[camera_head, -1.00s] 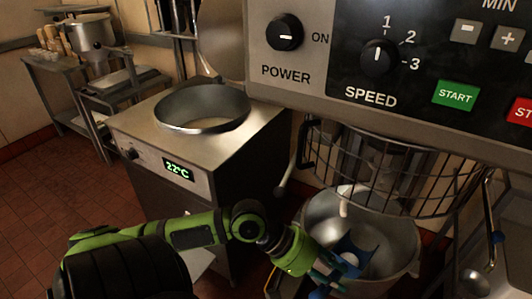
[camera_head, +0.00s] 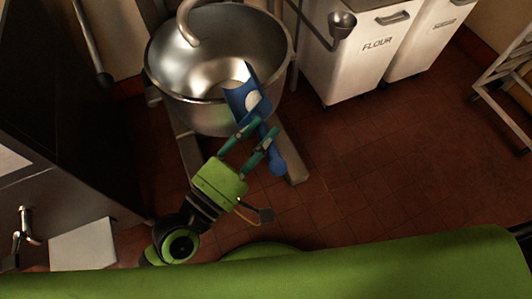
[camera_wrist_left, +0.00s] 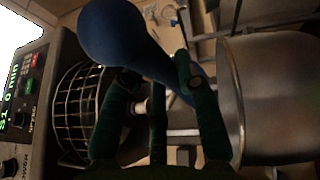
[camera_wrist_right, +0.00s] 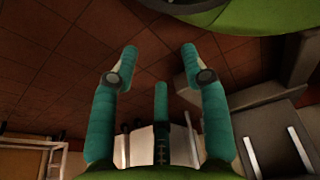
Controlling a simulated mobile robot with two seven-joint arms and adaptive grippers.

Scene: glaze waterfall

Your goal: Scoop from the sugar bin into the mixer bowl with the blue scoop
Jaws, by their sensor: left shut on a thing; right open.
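The mixer bowl (camera_head: 170,65) is a shiny metal bowl at the upper left of the head view; its wall also shows in the left wrist view (camera_wrist_left: 275,95). My left gripper (camera_head: 262,138) is shut on the blue scoop (camera_head: 238,97), whose knobbed handle shows large in the left wrist view (camera_wrist_left: 112,35). The scoop's head carries white material and overlaps the bowl's front right rim in the picture; whether it touches is unclear. The sugar bin (camera_head: 425,50) is white and stands at the upper right. My right gripper (camera_wrist_right: 160,60) is open and empty above the floor.
A white flour bin (camera_head: 350,65) stands between the mixer and the sugar bin, with a metal scoop (camera_head: 342,25) near its top. A wire rack (camera_head: 505,75) is at the far right. The wire guard (camera_wrist_left: 75,110) shows in the left wrist view.

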